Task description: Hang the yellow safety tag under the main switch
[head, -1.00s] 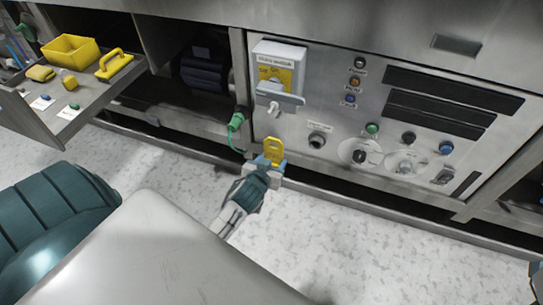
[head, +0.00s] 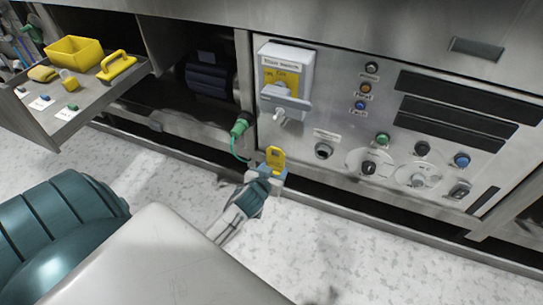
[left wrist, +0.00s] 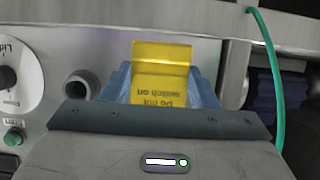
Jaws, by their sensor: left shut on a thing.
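The yellow safety tag (head: 275,157) is held upright in my left gripper (head: 268,174), which is shut on its lower part. In the left wrist view the tag (left wrist: 161,70) stands between the blue fingertips, with upside-down text reading "Do not switch on". The main switch (head: 285,80) is a white box with a yellow plate and a grey handle at the panel's upper left. A hook-like pale peg (head: 279,116) shows just below the handle. The tag is below the switch, apart from it. My right gripper is not in view.
The panel has several buttons and knobs, such as the green button (head: 383,139), right of the switch. A green connector with a cable (head: 239,127) hangs just left of the tag. An open drawer (head: 60,125) holds a yellow bin (head: 75,50) and small items.

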